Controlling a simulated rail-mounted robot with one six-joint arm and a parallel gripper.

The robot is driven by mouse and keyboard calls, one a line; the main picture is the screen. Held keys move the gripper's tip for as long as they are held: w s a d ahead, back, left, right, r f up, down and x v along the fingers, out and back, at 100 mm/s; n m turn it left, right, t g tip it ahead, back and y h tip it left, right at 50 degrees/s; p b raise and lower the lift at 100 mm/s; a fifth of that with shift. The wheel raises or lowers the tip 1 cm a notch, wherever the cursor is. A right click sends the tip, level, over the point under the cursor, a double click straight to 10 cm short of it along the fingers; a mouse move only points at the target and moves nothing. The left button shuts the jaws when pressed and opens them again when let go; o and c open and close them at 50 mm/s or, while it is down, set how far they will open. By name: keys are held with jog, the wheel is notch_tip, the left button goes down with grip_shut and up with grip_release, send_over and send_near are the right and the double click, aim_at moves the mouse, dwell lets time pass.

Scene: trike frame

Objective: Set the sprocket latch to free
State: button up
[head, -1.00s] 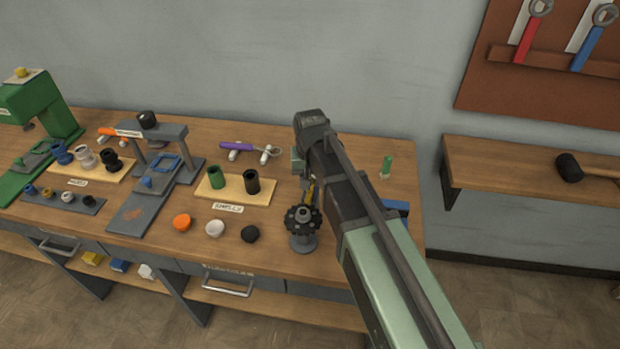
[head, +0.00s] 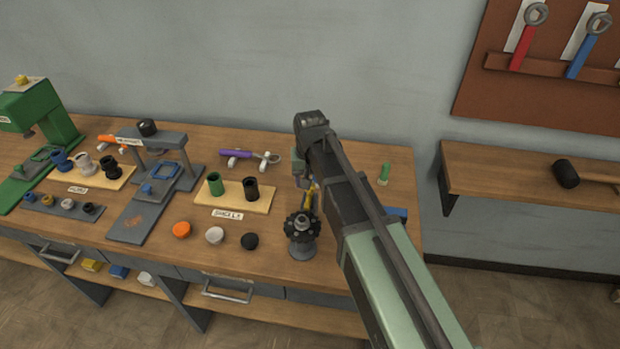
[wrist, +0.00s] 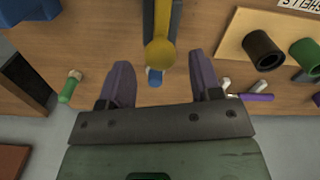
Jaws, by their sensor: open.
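The dark toothed sprocket (head: 303,227) sits on a round grey stand near the front edge of the workbench. A yellow part (head: 310,194) shows just behind it, partly hidden by my arm. In the wrist view a yellow round-ended lever (wrist: 160,52), probably the latch, points between my fingers, with a small blue piece (wrist: 155,77) under its end. My gripper (wrist: 160,70) is open, one purple finger on each side of the lever's end, with gaps on both sides. Contact does not show. In the head view the fingers are hard to make out behind the sprocket.
A wooden board with green and black shells (head: 251,189) lies left of the sprocket. Orange, white and black caps (head: 249,241) lie in front of it. A blue block (head: 397,214) is partly hidden by my arm.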

notch_tip(320, 180, up, 10)
jog(key=p, duration=0.8)
jog(key=shift+p, duration=0.35)
jog(key=shift+f, duration=0.15)
jog(key=s+d+f+b, duration=0.4)
jog(key=s+d, duration=0.2)
jog(key=s, duration=0.2)
jog(key=s+d+f+b, duration=0.3)
jog(key=s+d+b, duration=0.1)
jog(key=s, duration=0.3)
jog(key=shift+s+d+f, duration=0.35)
jog(key=shift+s+d, duration=0.05)
jog(key=shift+d, duration=0.5)
